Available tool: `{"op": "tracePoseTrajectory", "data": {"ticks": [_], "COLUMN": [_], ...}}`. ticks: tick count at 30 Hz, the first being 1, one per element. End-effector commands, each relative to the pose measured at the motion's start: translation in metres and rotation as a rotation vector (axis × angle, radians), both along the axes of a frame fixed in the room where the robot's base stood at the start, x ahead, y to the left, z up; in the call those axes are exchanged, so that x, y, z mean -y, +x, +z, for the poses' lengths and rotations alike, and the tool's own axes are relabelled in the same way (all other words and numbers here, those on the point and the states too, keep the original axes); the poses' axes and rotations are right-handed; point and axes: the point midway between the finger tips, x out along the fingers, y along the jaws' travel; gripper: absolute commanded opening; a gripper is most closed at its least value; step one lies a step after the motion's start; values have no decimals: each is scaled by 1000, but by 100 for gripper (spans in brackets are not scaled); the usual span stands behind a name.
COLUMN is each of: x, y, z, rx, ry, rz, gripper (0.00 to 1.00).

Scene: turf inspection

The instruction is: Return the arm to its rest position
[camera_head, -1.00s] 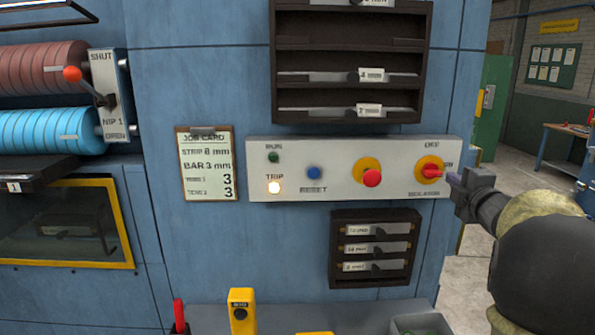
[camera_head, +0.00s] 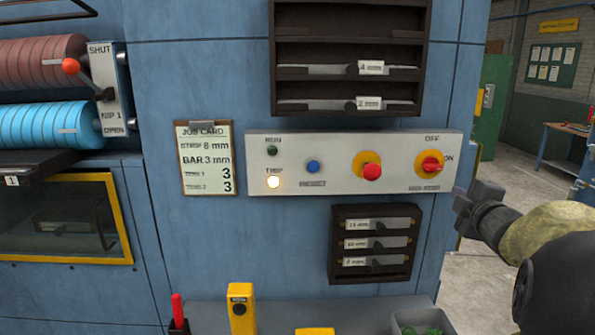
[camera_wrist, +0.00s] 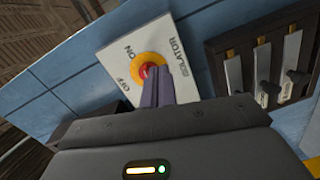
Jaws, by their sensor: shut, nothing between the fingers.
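My gripper (camera_head: 462,200) is at the right of the head view, just below and right of the isolator knob, apart from the panel. Its fingers (camera_wrist: 153,88) show in the wrist view, shut together with nothing between them. The red isolator knob (camera_head: 431,164) on its yellow disc sits at the right end of the grey control panel (camera_head: 333,183). Its handle appears tilted between OFF above and ON at the right; the exact setting is hard to tell. In the wrist view the fingers partly cover the knob (camera_wrist: 148,71). My forearm fills the lower right of the head view.
A dark rack (camera_head: 372,278) with labelled bars is below the panel, close to my gripper's left. A larger rack (camera_head: 348,114) is above. A yellow-red button (camera_head: 372,171), blue reset button (camera_head: 313,167) and lit trip lamp (camera_head: 273,182) are on the panel. Open floor (camera_head: 475,285) shows at right.

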Motion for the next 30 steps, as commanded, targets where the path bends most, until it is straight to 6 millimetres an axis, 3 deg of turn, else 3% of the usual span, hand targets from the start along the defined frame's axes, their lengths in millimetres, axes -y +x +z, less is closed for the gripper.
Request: {"op": "tracePoseTrajectory", "data": {"ticks": [4, 8, 12, 18, 21, 24, 30], "x": [-31, -65, -106, -163, -185, -198, -202], "y": [-12, -41, -86, -170, -210, -235, -244], "z": [-67, -134, -195, -263, -283, -294, -297], "rx": [-161, -343, -541, -822, -936, -1004, -1027], "ry": [320, 588, 807, 1023, 1087, 1118, 1130], "rz": [-141, -289, -449, -693, -806, -879, -908], "gripper": [0, 0, 0, 0, 0, 0, 0]}}
